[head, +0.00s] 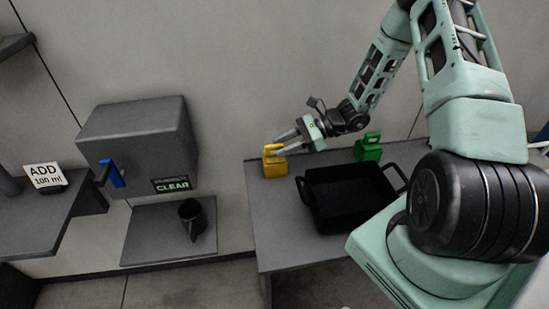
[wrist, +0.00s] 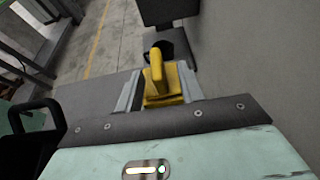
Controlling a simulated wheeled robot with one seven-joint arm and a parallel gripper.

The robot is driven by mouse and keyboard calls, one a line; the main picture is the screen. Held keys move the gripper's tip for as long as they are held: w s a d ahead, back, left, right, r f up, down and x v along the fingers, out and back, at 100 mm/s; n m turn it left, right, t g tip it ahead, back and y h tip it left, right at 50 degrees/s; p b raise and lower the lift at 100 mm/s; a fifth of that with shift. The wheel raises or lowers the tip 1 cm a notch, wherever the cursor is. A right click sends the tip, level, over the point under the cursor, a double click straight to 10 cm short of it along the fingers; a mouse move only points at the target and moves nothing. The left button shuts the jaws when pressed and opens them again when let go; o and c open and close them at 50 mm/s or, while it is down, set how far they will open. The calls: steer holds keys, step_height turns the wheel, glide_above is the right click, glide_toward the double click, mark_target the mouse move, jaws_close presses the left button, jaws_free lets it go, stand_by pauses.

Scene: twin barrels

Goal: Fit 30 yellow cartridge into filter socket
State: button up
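The yellow cartridge (head: 274,161) stands at the back left of the grey table and has an upright handle. My gripper (head: 281,144) is at it, reaching in from the right. In the wrist view, the yellow cartridge (wrist: 163,85) shows between the two spread fingers of my gripper (wrist: 160,85). The fingers stand wider apart than the handle, and I cannot tell whether either one touches the cartridge. No number is readable on it. A dark grey wall box (head: 140,140) has a blue lever (head: 116,173) and a CLEAR label; I cannot make out a filter socket.
A black tray (head: 318,212) with raised handles stands on the table (head: 265,222), right of the cartridge. A green cartridge-like block (head: 368,148) stands behind it. A dark mug (head: 192,218) sits on a shelf (head: 145,245) below the box. An ADD 100 ml sign (head: 46,175) is left.

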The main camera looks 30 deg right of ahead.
mark_target(269, 156)
steer(key=x, duration=0.2)
steer(key=p+x, duration=0.1)
steer(key=shift+a+r, duration=0.15)
steer(key=shift+a, duration=0.35)
steer(key=shift+w+a+f, duration=0.25)
steer(key=shift+a, duration=0.1)
jaws_close()
steer(key=shift+r, duration=0.15)
